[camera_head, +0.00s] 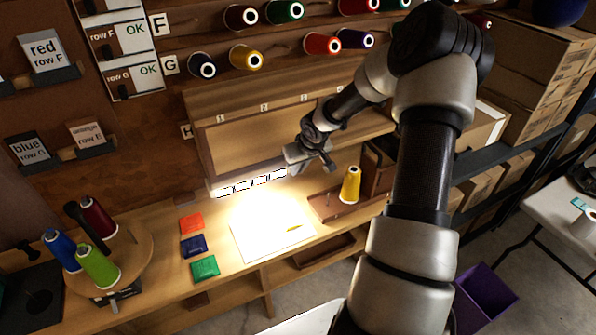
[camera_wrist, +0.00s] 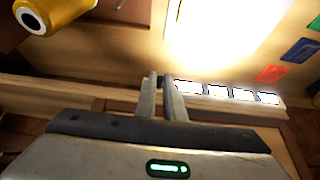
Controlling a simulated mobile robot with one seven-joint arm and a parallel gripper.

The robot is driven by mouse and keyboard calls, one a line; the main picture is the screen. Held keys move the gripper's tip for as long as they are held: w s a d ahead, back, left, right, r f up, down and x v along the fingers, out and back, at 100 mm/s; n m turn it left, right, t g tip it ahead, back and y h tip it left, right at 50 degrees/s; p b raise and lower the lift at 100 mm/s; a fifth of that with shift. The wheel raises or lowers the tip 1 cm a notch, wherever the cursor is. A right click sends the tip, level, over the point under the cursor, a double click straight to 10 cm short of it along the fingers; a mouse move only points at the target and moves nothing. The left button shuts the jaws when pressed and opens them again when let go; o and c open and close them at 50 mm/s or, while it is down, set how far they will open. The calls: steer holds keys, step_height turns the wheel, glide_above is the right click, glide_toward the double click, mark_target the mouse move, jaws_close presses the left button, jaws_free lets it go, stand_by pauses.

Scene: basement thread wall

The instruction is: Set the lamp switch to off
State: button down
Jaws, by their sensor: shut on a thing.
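The lamp (camera_head: 250,183) is a strip with several bright white segments along the lower front of the wall shelf. It is lit and throws a strong glow on the bench. Its segments also show in the wrist view (camera_wrist: 228,93), just right of my fingers. My gripper (camera_head: 301,169) is at the strip's right end, below the shelf. In the wrist view the two fingers (camera_wrist: 160,79) are close together with a small dark piece between them, which appears to be the lamp switch. The fingers hide most of it, so its setting cannot be read.
A yellow thread cone (camera_head: 350,185) stands in a tray right of my gripper. White paper (camera_head: 270,240) and colored squares (camera_head: 192,222) lie on the bench. A round stand with cones (camera_head: 98,265) is at left. Spools (camera_head: 322,44) hang on the wall above.

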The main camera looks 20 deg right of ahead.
steer(key=f+t+b, duration=0.1)
steer(key=t+b, duration=0.2)
steer(key=b, duration=0.4)
steer(key=s+f+t+b, duration=0.1)
steer(key=t+b, duration=0.2)
steer(key=b, duration=0.5)
steer(key=f+t+b, duration=0.2)
steer(key=t+b, duration=0.1)
steer(key=b, duration=0.4)
steer(key=shift+s+f+b, duration=0.1)
steer(key=shift+s+b, duration=0.1)
steer(key=shift+b, duration=0.1)
steer(key=c, duration=1.9)
jaws_free()
steer(key=shift+o, duration=0.3)
steer(key=shift+r, duration=0.2)
